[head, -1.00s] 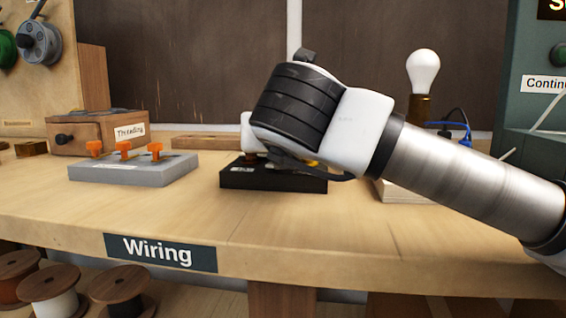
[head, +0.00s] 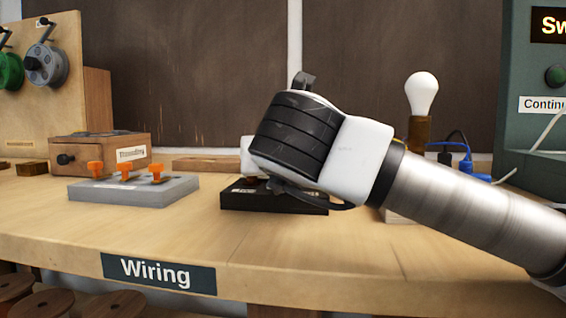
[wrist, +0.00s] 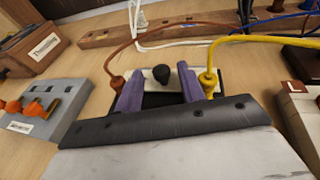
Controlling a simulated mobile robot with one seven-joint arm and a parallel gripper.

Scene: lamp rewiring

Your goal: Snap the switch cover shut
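A black switch base (head: 237,200) sits on the bench under my arm in the head view. A white upright piece (head: 247,143), perhaps the cover, shows just behind it, partly hidden by my wrist. In the wrist view, my gripper (wrist: 160,88) has two purple fingers standing apart. A dark rounded knob (wrist: 160,73) on a white plate (wrist: 151,84) shows between them, with no clear contact. An orange-brown wire (wrist: 160,32) ends in a terminal by the left finger. A yellow wire (wrist: 250,39) ends in one by the right finger. My fingertips are hidden in the head view.
A grey block (head: 130,192) with orange clamps stands left of the switch base. A wooden Threading box (head: 95,157) is behind it. A lamp bulb (head: 421,93) on its holder stands right, near blue plugs (head: 470,171). The bench front (head: 240,250) is clear.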

